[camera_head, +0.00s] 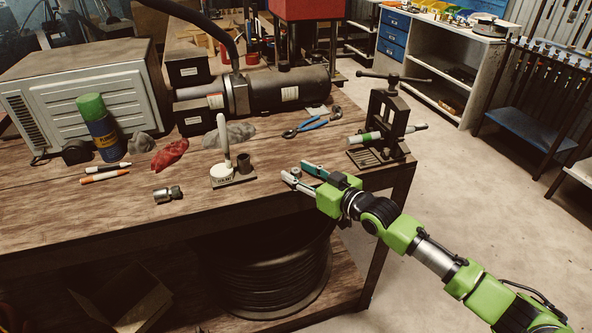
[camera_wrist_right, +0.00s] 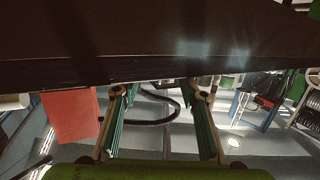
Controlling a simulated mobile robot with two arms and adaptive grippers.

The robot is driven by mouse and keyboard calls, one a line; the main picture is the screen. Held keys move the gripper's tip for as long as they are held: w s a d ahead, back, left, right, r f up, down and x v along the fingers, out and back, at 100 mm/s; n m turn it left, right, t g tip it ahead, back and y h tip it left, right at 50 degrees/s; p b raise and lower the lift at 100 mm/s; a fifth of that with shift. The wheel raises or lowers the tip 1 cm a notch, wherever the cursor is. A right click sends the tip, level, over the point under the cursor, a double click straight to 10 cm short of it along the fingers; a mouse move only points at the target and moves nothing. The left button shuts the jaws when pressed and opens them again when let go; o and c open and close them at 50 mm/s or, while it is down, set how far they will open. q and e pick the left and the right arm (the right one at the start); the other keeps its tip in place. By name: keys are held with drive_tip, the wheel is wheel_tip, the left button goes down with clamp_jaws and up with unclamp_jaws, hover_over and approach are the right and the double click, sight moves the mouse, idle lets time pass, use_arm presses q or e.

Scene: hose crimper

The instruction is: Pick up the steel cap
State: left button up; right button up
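A small metallic fitting (camera_head: 168,194), which looks like the steel cap, lies on its side on the wooden bench (camera_head: 60,215) near its front edge. My right gripper (camera_head: 298,173) is at the bench's front edge, well to the right of the fitting. Its two fingers are spread apart, and in the right wrist view (camera_wrist_right: 165,95) I see nothing held between them. The fitting cannot be made out in the wrist view. My left gripper is in neither view.
A small stand (camera_head: 232,178) with a white upright piece and a dark cup is between the fitting and my right gripper. Blue pliers (camera_head: 312,125), a vise-like press (camera_head: 385,125), markers (camera_head: 105,176) and a spray can (camera_head: 98,127) are also on the bench.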

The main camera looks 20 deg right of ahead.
drive_tip(key=shift+x, duration=0.9)
clamp_jaws()
